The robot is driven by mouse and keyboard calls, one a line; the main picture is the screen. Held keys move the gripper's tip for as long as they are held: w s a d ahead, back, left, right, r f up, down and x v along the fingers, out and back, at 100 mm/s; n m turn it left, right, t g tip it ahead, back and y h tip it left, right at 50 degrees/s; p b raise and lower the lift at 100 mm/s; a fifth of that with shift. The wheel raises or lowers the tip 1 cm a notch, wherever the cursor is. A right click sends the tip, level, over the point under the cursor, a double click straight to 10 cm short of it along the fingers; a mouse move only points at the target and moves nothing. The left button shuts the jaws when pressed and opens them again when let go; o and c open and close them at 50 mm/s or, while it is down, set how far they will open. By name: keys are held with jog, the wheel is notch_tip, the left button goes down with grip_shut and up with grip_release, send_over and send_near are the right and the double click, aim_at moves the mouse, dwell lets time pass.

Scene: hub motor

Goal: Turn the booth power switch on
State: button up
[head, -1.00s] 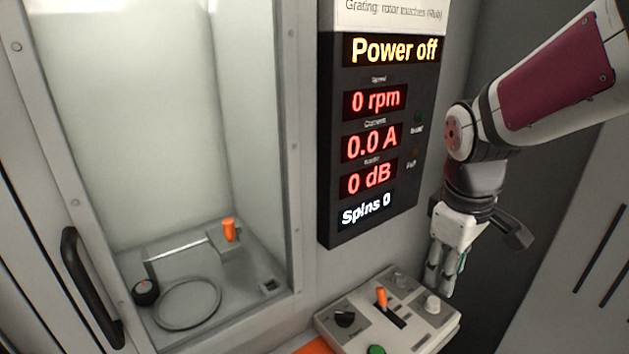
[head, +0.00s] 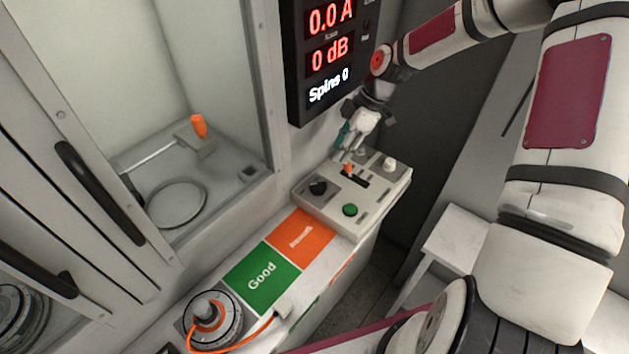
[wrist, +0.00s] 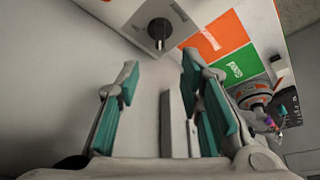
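The control box (head: 328,206) sits on the ledge below the display. It carries a black rotary knob (head: 318,187), a green button (head: 350,210), an orange lever (head: 348,169) and a pale round knob (head: 389,164). No label on it is readable, so I cannot tell which control is the power switch. My gripper (head: 347,154) is above the back of the box, close behind the orange lever. In the wrist view my gripper (wrist: 168,85) has its teal-padded fingers apart, with the black knob (wrist: 159,29) beyond them. I cannot tell whether a finger touches anything.
The display (head: 330,60) hangs just above my gripper; its top line is out of view now. A booth with a black door handle (head: 95,185) stands left. Orange (head: 302,235) and green (head: 262,279) mats and a motor (head: 213,320) lie along the ledge.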

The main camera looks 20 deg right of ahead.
aim_at(319, 183)
jog(key=x, duration=1.3)
jog(key=shift+a+f+p, duration=0.15)
jog(key=shift+f+p, duration=0.15)
jog(key=shift+f, duration=0.05)
jog(key=shift+w, duration=0.1)
grip_shut()
